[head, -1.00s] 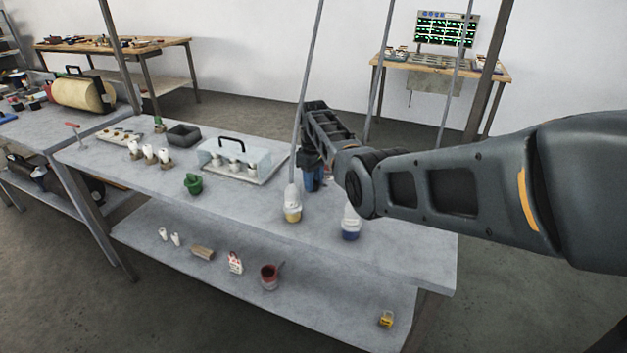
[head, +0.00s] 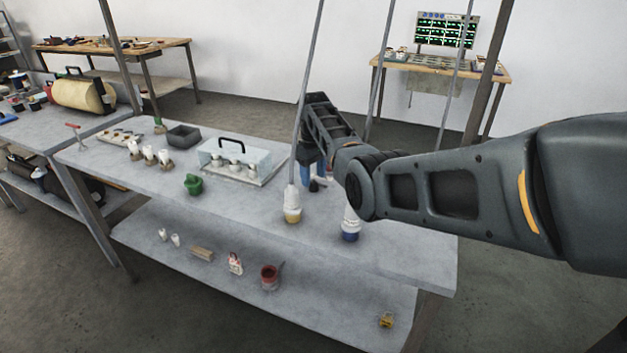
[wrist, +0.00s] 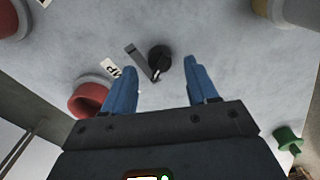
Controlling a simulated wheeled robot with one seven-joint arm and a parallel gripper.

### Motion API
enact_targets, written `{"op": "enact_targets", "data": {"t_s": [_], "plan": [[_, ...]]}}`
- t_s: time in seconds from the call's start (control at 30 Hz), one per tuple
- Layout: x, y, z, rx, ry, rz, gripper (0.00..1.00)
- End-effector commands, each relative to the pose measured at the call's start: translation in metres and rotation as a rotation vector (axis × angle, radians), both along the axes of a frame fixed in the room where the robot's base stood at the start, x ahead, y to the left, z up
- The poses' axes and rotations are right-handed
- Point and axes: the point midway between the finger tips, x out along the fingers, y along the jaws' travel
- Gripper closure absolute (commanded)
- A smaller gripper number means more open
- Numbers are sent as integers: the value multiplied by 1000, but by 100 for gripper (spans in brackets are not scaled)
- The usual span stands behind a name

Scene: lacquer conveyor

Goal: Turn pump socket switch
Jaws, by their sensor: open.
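A round black switch knob (wrist: 159,60) with a light pointer mark stands on the grey table top in the wrist view. A flat grey metal strip lies close beside it, and a white label (wrist: 112,69) with partly hidden letters reading "MP" is to its left. My gripper (wrist: 162,74) is open, with its two blue fingers on either side of the knob's near side and nothing between them that it grips. In the head view my gripper (head: 313,170) points down over the table, and a small dark shape below it (head: 314,186) seems to be the knob.
A red ring-shaped socket (wrist: 88,98) is close by my left finger. In the head view, white-and-yellow (head: 292,207) and white-and-blue (head: 350,226) fittings stand near my gripper. A clear-covered tray (head: 240,163) and green piece (head: 193,184) are left on the grey table (head: 130,180).

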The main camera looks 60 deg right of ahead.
Motion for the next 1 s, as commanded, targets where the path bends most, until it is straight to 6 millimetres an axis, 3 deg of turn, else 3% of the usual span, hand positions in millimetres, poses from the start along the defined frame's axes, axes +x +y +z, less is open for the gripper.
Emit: {"op": "enact_targets", "data": {"t_s": [0.2, 0.37, 1.0], "plan": [[1, 0, 35, -2, -3, 1, 42], [0, 0, 49, 0, -1, 1, 42], [0, 0, 53, 0, 0, 0, 42]]}}
